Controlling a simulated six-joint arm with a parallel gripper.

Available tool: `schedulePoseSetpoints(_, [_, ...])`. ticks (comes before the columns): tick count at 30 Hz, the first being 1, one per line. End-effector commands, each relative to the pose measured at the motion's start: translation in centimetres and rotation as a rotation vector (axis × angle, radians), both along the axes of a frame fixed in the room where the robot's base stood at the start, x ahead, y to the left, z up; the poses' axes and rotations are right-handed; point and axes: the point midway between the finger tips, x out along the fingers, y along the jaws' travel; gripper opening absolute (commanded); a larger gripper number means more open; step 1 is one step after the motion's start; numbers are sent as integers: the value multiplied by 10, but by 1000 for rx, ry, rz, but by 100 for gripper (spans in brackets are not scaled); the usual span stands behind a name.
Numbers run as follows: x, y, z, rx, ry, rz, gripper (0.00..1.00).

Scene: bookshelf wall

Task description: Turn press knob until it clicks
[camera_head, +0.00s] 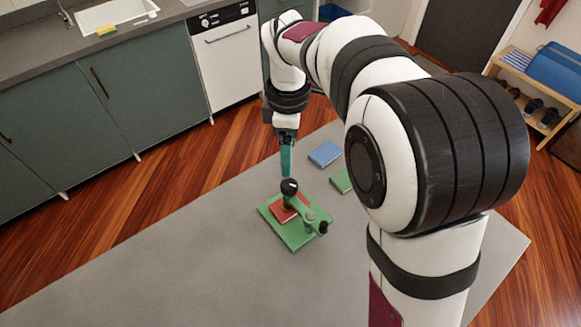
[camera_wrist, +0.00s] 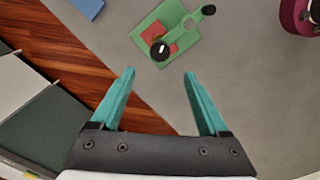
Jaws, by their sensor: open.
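The press is a green base (camera_head: 285,232) with a green arm above it, standing on the grey table. A black round knob (camera_head: 289,187) with a pale mark on top sits over it; it also shows in the wrist view (camera_wrist: 160,50). A red block (camera_head: 283,213) lies on the green base beneath the knob, partly hidden. A second dark knob or handle end (camera_wrist: 208,10) is at the other end of the green arm. My gripper (camera_wrist: 160,75) has teal fingers, spread apart and empty. In the head view its fingertips are just behind and above the black knob; contact cannot be told.
A blue block (camera_head: 325,153) and a green block (camera_head: 341,181), partly hidden by my arm, lie behind the press. The grey table (camera_head: 170,270) is clear at the left and front. Cabinets and a white dishwasher (camera_head: 225,62) stand beyond it.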

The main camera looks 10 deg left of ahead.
Motion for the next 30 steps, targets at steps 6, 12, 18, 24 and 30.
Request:
schedulePoseSetpoints(6, [-1, 0, -64, -3, 5, -1, 78])
schedulePoseSetpoints(12, [0, 0, -96, -1, 3, -3, 78])
schedulePoseSetpoints(18, [0, 0, -104, 0, 0, -2, 78])
schedulePoseSetpoints(24, [0, 0, -103, 0, 0, -2, 71])
schedulePoseSetpoints(30, [0, 0, -103, 0, 0, -2, 35])
